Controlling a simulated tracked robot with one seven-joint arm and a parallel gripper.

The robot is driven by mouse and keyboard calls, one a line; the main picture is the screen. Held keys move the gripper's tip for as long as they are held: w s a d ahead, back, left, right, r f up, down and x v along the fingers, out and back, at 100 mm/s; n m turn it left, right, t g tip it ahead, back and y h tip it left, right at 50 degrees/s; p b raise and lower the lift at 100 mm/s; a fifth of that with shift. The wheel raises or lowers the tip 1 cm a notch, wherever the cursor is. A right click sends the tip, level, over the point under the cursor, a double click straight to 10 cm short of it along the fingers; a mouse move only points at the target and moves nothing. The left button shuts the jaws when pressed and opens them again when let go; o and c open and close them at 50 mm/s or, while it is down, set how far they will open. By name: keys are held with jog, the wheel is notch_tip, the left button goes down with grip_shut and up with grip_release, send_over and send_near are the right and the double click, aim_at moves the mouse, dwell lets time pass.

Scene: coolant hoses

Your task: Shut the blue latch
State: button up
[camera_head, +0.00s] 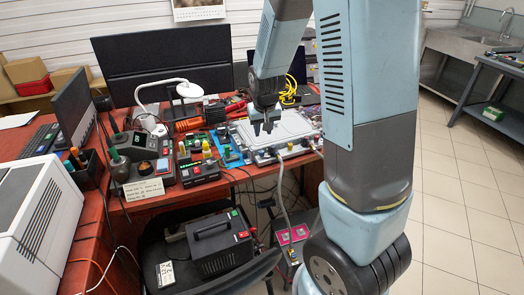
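My gripper (263,128) hangs at the end of my blue-grey arm, above the near left part of a flat pale grey unit (290,127) on the red table. Its two dark fingertips look slightly apart, with nothing visible between them. The unit has small fittings along its front edge, and a grey hose (281,185) runs down from there. I cannot make out a blue latch for certain at this size; part of the unit's right side is hidden behind my arm.
The red table (120,205) is crowded with a soldering station (137,145), small devices, tools and a dark monitor (160,62). A black chair with a black power unit (219,242) on it stands in front. Tiled floor (455,215) is open at right.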

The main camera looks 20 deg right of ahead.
aim_at(262, 152)
jog(key=shift+m+t, duration=0.4)
jog(key=shift+m, duration=0.2)
jog(key=shift+s+x, duration=0.25)
jog(key=shift+x, duration=3.05)
jog(key=shift+s+x, duration=0.2)
jog(key=shift+x, duration=3.05)
jog(key=shift+d+f, duration=0.1)
jog(key=shift+f, duration=0.05)
jog(key=shift+c, duration=0.5)
grip_shut()
